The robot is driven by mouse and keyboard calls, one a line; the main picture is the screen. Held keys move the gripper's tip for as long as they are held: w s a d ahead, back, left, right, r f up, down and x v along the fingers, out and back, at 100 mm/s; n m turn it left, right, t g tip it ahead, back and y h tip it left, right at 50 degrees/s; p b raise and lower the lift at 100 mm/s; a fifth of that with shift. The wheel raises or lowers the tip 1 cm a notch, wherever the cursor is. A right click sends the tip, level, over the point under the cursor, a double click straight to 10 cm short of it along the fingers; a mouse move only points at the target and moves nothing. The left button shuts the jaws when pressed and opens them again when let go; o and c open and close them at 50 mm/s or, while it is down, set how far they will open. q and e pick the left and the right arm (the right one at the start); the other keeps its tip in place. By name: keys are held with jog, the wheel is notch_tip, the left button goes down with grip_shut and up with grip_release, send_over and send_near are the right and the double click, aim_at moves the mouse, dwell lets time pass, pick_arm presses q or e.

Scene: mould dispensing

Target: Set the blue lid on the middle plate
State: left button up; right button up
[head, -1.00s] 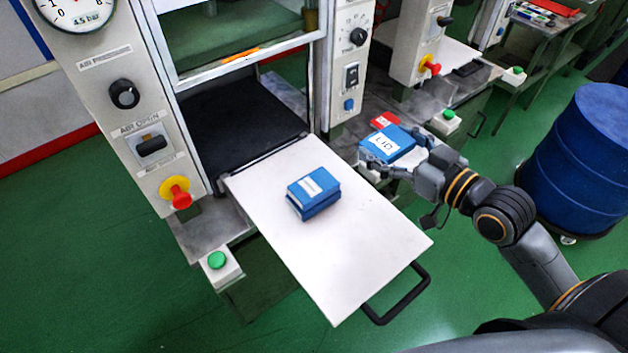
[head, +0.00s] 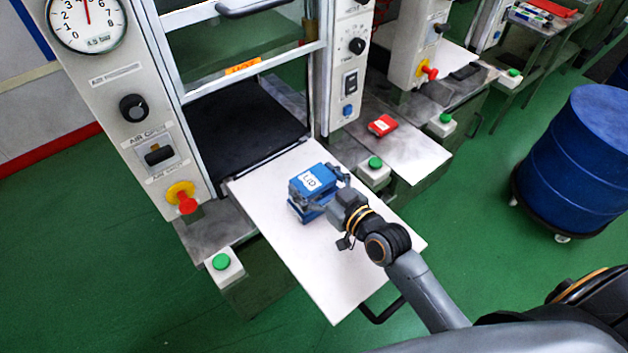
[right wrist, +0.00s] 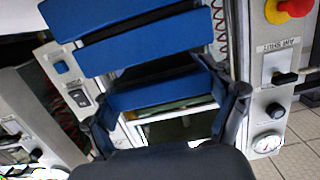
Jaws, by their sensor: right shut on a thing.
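The blue lid (head: 312,178), with a white LID label, is held in my right gripper (head: 325,188), shut on its sides. It is above the blue mould stack (head: 300,213) on the white pull-out plate (head: 345,275), hiding most of that stack. In the right wrist view, the lid (right wrist: 150,95) is between my fingers. The blue middle plate (right wrist: 140,42) and a lower blue block (right wrist: 105,14) show at the top. A dark gap shows between lid and middle plate, so they look apart. My left gripper is not in view.
The press frame (head: 250,65) stands behind the white plate, with a control column on each side. A red block (head: 382,125) lies on the neighbouring surface at the right. A blue drum (head: 580,150) stands far right. The front of the white plate is bare.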

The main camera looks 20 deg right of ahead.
jog(key=shift+f, duration=0.55)
jog(key=o, duration=1.4)
jog(key=shift+f, duration=0.15)
jog(key=shift+r, duration=0.25)
jog(key=v, duration=0.3)
jog(key=b+v, duration=0.1)
jog(key=v, duration=0.3)
jog(key=b+v, duration=0.1)
jog(key=v, duration=0.2)
jog(key=shift+s+d+f, duration=0.2)
jog(key=shift+s+f, duration=0.05)
jog(key=shift+s, duration=0.15)
jog(key=shift+s+d+r, duration=0.2)
jog(key=shift+s+r, duration=0.05)
jog(key=shift+s, duration=0.3)
